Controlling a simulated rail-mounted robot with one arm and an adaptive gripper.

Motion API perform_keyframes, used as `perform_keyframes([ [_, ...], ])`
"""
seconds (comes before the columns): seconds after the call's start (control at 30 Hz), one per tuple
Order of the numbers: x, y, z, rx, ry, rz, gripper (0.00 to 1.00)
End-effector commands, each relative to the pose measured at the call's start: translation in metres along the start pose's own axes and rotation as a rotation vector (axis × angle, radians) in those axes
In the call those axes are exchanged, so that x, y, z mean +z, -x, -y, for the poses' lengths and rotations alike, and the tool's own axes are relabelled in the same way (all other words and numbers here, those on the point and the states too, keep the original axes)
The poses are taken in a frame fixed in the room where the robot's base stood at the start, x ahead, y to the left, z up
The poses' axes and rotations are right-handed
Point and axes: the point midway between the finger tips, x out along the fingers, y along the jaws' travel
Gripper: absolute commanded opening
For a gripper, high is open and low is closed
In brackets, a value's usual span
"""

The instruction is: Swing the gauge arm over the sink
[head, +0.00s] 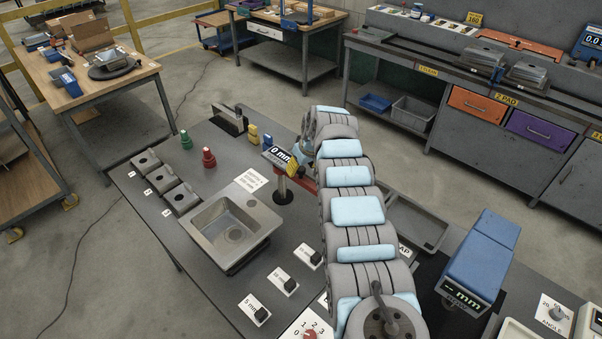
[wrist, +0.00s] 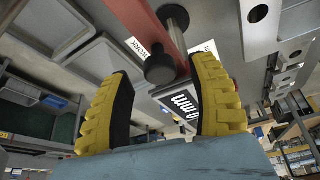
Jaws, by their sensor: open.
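The gauge stands on a post (head: 283,191) behind the sink (head: 236,232), and its display (head: 280,156) reads 0 mm. A short piece of its red arm (head: 308,178) shows to the right of the post, partly hidden by my arm. In the wrist view the red gauge arm (wrist: 148,30) runs down to a dark round knob (wrist: 160,68). My gripper (wrist: 163,74) is open, with a yellow ribbed finger on each side of the knob. I see gaps beside the knob; contact is not clear. The display also shows between the fingers (wrist: 184,112).
Red and green pegs (head: 208,157) and grey blocks (head: 182,198) stand left and behind the sink. Several black knobs with labels (head: 281,281) line its front right. A grey tray (head: 416,222) and a blue device (head: 483,255) are right of my arm.

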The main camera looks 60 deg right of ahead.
Motion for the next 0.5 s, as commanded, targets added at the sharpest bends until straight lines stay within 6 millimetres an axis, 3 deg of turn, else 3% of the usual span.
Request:
perform_keyframes([
  [0.5, 0.0006, -0.0073, 0.0010, -0.003, -0.002, -0.001, 0.60],
])
